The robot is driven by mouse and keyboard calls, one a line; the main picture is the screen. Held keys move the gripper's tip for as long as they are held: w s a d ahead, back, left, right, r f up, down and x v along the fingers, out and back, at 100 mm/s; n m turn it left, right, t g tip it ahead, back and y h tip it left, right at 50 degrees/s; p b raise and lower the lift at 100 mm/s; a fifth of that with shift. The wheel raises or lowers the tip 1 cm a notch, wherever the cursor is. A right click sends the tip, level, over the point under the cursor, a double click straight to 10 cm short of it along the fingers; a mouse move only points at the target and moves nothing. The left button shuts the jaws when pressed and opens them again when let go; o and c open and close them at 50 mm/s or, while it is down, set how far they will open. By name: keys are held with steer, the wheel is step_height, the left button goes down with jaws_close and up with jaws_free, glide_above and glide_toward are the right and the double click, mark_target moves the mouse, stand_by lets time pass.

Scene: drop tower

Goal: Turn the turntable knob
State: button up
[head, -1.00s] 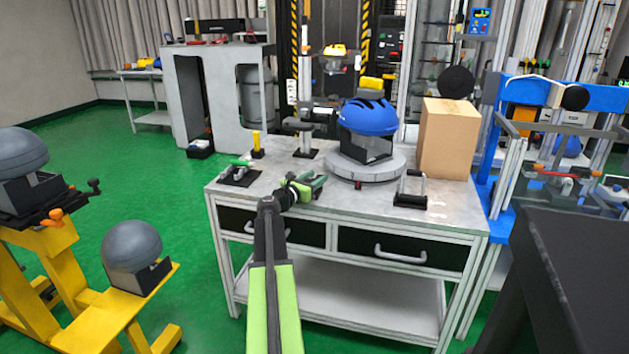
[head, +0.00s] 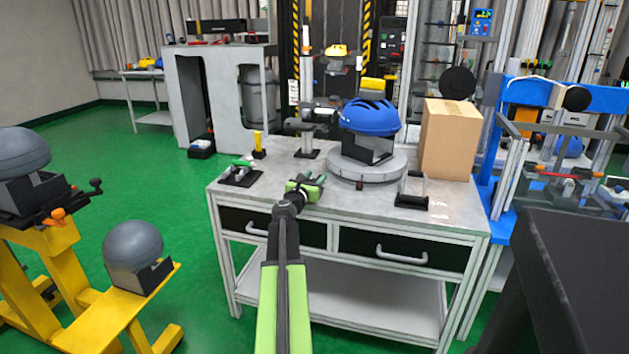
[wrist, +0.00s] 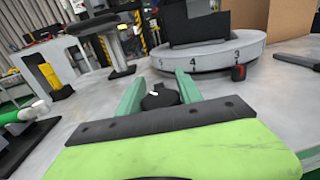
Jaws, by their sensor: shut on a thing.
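The turntable (head: 366,168) is a round grey disc on the metal table, with a blue helmet (head: 370,117) on a dark block on it. The wrist view shows the turntable's rim (wrist: 205,62) with numbers, the 4 near the middle. The knob (wrist: 159,98) is small and black with a white mark, standing on the tabletop in front of the turntable. My gripper (wrist: 161,80) has its two green fingers on either side of the knob, shut on it. In the head view my gripper (head: 306,187) is low over the table's front edge and hides the knob.
A black handle on a base (head: 411,190) stands right of the turntable, and a cardboard box (head: 449,140) behind it. A small red part (wrist: 238,72) sits at the turntable's front. A black plate with a green-handled tool (head: 241,174) lies to the left.

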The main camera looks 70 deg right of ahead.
steer(key=shift+s+n+t, duration=0.1)
steer(key=shift+n+t, duration=0.3)
steer(key=shift+t, duration=0.3)
stand_by(0.7)
steer(key=o, duration=1.4)
steer(key=shift+f, duration=0.1)
steer(key=shift+c, duration=0.2)
steer(key=shift+a, duration=0.1)
steer(key=a, duration=1.1)
steer(key=shift+a, duration=0.4)
